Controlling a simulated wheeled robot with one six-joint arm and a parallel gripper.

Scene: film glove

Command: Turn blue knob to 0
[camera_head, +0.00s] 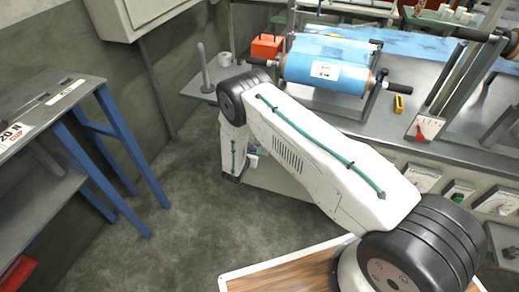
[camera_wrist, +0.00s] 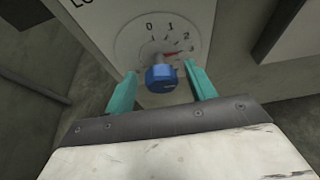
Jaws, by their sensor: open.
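The blue knob (camera_wrist: 161,77) sits on a round dial (camera_wrist: 160,45) on a pale panel in the wrist view. Its red pointer (camera_wrist: 171,54) points up and right, near the 2 to 3 side of the scale. The 0 mark (camera_wrist: 149,26) is at the upper left of the dial. My gripper (camera_wrist: 156,84) is open, with one teal finger left of the knob and one right of it. Whether the fingertips touch the knob is unclear. In the head view the knob and my fingers are not clearly visible.
A blue film roll (camera_head: 325,66) lies on the grey bench, with an orange box (camera_head: 266,47) beside it. A blue-legged table (camera_head: 133,150) is at left; open floor (camera_head: 200,225) lies between.

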